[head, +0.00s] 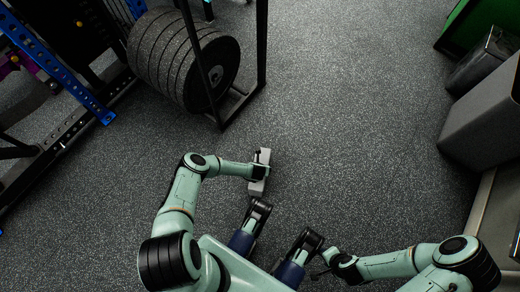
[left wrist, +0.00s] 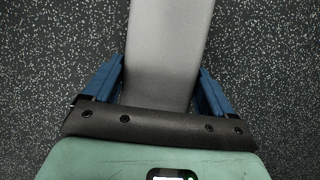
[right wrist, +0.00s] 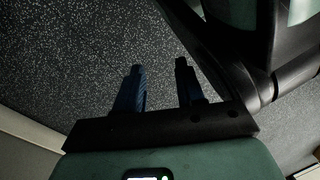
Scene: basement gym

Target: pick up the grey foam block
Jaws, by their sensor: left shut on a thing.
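The grey foam block (head: 263,157) is by the end of my left arm, in the middle of the head view. It is a plain light grey block. In the left wrist view the block (left wrist: 168,50) runs from the top edge down between the fingers. My left gripper (left wrist: 160,88) is shut on it, with one blue finger on each side. The block's near end is hidden behind the gripper's dark bar. My right gripper (right wrist: 159,68) is apart from the block, low on the right side of the head view. Its two blue fingers stand apart with nothing between them.
A rack with several black weight plates (head: 190,60) stands beyond the block to the upper left. A blue-and-black frame (head: 60,75) is at the far left. A grey box (head: 485,120) stands at the right. The speckled floor (head: 350,120) between is clear.

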